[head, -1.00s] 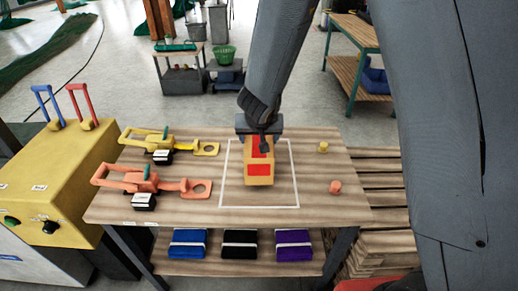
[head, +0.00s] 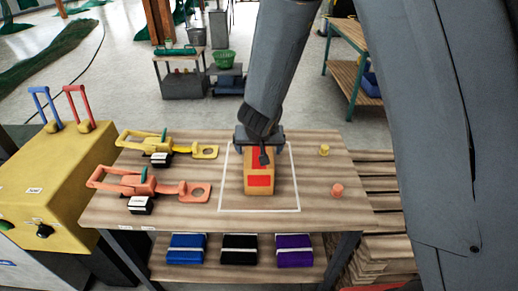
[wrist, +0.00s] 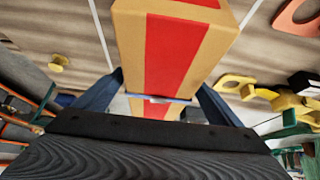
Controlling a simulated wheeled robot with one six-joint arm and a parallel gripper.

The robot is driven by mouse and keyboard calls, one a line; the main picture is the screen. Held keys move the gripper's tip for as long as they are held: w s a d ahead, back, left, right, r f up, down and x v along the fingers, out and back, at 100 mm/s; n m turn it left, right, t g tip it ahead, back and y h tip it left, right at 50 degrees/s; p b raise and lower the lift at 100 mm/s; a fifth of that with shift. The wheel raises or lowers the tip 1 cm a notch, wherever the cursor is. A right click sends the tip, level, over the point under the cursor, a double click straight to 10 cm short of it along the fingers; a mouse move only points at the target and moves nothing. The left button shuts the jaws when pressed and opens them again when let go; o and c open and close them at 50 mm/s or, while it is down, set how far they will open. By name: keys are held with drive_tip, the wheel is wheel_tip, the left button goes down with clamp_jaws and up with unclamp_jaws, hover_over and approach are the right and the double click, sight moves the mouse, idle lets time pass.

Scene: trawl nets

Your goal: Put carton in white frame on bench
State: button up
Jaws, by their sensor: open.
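My gripper (head: 260,146) is at the carton's upper back end. In the wrist view the carton (wrist: 205,45) rises in front of the open jaws, my gripper (wrist: 158,98) having one finger to each side. Whether the fingers touch it cannot be told.
A yellow tool (head: 165,145) and an orange tool (head: 150,186) lie left of the frame. Blue, black and purple packs (head: 294,250) lie on the lower shelf. A yellow machine (head: 60,180) stands left.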

drive_tip(key=p+v, duration=0.5)
drive_tip(key=v, duration=0.7)
drive_tip(key=shift+r, duration=0.2)
drive_tip(key=shift+d+r, duration=0.1)
drive_tip(key=s+d+r+g, duration=0.3)
drive_tip(key=s+d+g, duration=0.1)
drive_tip(key=s+d, duration=1.2)
drive_tip(key=shift+d+r+g, duration=0.15)
drive_tip(key=shift+d+g, duration=0.25)
drive_tip(key=shift+d, duration=0.2)
drive_tip(key=shift+s, duration=0.15)
wheel_tip(320, 180, down, 3)
drive_tip(key=b, duration=0.2)
drive_tip(key=shift+b, duration=0.4)
